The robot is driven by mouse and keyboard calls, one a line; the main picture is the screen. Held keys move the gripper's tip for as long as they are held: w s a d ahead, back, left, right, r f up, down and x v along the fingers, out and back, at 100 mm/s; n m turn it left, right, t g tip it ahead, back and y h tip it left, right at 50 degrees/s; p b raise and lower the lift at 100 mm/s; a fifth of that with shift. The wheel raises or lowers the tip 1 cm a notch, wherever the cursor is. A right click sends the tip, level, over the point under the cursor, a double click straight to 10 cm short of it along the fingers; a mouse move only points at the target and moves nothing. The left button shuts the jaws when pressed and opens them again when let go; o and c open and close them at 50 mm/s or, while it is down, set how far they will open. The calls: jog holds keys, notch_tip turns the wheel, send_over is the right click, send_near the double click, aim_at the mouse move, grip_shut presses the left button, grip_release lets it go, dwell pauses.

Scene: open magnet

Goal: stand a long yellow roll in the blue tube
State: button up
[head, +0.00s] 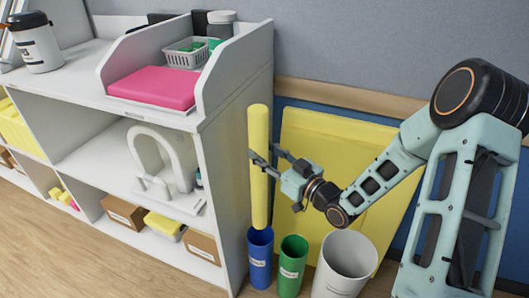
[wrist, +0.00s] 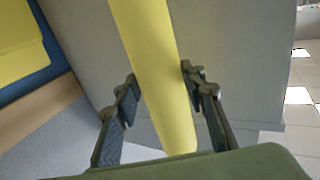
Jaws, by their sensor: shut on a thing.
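The long yellow roll (head: 258,160) stands upright in my gripper (head: 268,160), which is shut on it near mid-length. In the wrist view the roll (wrist: 150,60) runs between the two fingers of my gripper (wrist: 158,95). The blue tube (head: 260,262) stands on the floor directly below the roll. The roll's lower end is at the tube's mouth in the head view. Whether it is just above the rim or slightly inside, I cannot tell.
A green tube (head: 291,270) and a wider white bin (head: 345,262) stand right of the blue tube. A white shelf unit (head: 225,150) rises close on the left. A yellow panel (head: 335,160) leans on the wall behind.

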jog(key=b, duration=1.4)
send_over(265, 215)
jog(key=shift+a+f, duration=0.15)
jog(key=shift+f, duration=14)
jog(key=o, duration=1.2)
jog(key=shift+o, duration=0.2)
jog(key=shift+s, duration=0.1)
jog(key=v, duration=1.2)
